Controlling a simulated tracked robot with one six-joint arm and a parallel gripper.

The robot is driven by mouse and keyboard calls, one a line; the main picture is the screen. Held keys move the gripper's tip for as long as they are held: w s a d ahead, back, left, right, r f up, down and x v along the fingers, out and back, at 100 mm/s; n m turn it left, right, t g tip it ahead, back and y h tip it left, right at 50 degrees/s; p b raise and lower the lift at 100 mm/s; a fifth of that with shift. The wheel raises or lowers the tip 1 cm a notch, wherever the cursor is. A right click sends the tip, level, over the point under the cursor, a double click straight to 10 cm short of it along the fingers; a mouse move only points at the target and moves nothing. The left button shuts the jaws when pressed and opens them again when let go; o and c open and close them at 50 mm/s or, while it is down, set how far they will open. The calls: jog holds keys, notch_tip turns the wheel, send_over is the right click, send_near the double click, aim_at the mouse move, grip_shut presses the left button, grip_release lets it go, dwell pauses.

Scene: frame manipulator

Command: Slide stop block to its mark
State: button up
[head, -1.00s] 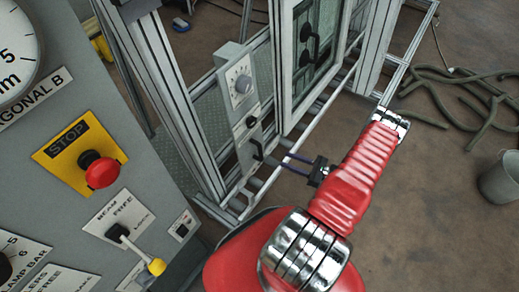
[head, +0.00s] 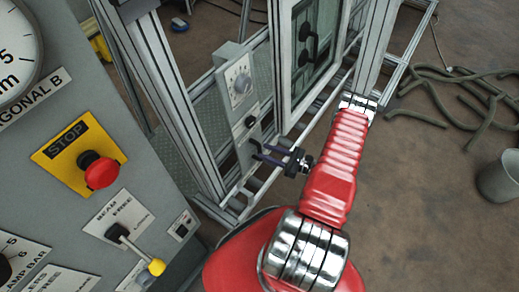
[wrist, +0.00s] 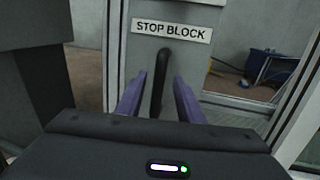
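The stop block (head: 241,108) is a tall grey plate on the frame's lower rails, with a dial, a small black knob and a black bar handle. In the wrist view the "STOP BLOCK" label (wrist: 171,31) sits above the handle (wrist: 163,75). My gripper (head: 259,153) is at the handle's height in the head view. In the wrist view its two purple fingers (wrist: 167,88) are apart, one on each side of the handle, with gaps showing. I cannot tell how far the fingertips reach past the handle. No mark for the block can be made out.
A framed glass door (head: 310,55) with black handles stands right of the block. Aluminium posts (head: 160,100) rise on the left. A grey control panel (head: 60,190) with a red stop button (head: 100,170) fills the left. Hoses (head: 460,95) and a bucket (head: 499,178) lie on the right floor.

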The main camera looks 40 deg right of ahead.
aim_at(259, 149)
jog(key=shift+x, duration=2.1)
jog(key=shift+c, duration=0.4)
grip_shut()
